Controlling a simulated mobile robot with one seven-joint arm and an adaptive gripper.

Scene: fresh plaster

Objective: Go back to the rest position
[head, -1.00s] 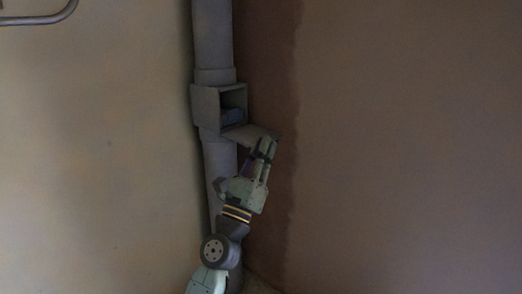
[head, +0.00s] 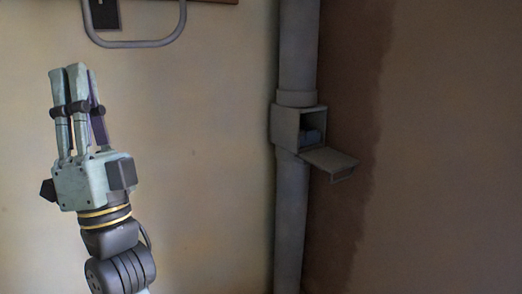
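My gripper (head: 76,74) is on the left in the head view, raised with its fingers pointing up in front of the pale wall. Its fingers lie close together from this angle, so I cannot tell whether it is open or shut. I see no object held in it. It is well to the left of the grey box on the pipe and touches nothing that I can see.
A grey vertical pipe (head: 297,60) runs along the wall corner. A metal rail (head: 140,44) is at the upper left. The wall between gripper and pipe is clear.

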